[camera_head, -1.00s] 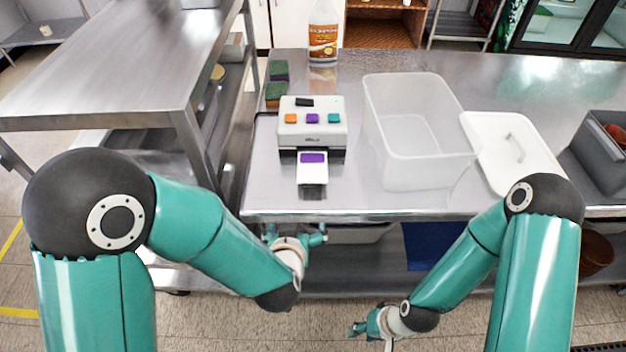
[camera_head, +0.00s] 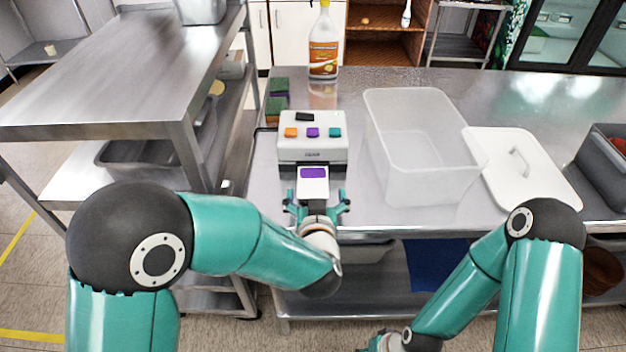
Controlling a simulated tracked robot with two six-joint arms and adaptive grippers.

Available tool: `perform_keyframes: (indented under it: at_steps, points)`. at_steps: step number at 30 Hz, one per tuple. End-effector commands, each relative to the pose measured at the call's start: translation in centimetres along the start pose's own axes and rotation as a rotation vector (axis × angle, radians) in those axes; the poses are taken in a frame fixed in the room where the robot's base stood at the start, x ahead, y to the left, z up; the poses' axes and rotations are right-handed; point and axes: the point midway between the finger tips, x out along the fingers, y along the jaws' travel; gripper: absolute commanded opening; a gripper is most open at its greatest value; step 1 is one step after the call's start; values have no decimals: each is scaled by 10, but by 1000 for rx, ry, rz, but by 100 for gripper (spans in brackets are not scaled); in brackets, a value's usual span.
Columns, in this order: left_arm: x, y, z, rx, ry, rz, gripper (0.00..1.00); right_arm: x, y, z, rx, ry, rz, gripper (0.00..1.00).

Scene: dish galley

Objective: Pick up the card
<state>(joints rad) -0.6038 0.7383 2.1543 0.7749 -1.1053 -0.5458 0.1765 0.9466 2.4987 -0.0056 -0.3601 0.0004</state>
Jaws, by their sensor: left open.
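The card (camera_head: 313,184) is white with a purple patch. It sticks out of the front of a white machine (camera_head: 312,151) with orange, purple and teal buttons on top. My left gripper (camera_head: 316,203) is open at the card's near end, with one teal finger on each side of it. I cannot tell whether the fingers touch the card. My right gripper (camera_head: 380,343) is low at the bottom edge, away from the table top, partly cut off by the frame; its fingers do not show clearly.
A clear empty bin (camera_head: 425,185) stands right of the machine, with a white lid (camera_head: 520,165) beside it. A grey bin (camera_head: 605,165) is at the far right. A steel shelf unit (camera_head: 120,75) stands left.

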Motion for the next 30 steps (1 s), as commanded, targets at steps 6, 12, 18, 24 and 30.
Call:
perform_keyframes:
  at_steps: [6,12,18,24,30]
  points:
    - [13,-2,0,0,-1,-1,100,-3,-1,0,0,0,0,40]
    - [40,-9,-2,-1,-1,-3,100,-12,-4,0,0,0,0,40]
    - [58,-8,-1,-1,0,0,100,-13,-5,0,0,0,0,40]
    - [59,-8,-1,0,0,1,100,-13,-5,0,0,0,0,40]
    - [59,-8,-1,-1,0,0,70,-13,-5,0,0,0,0,40]
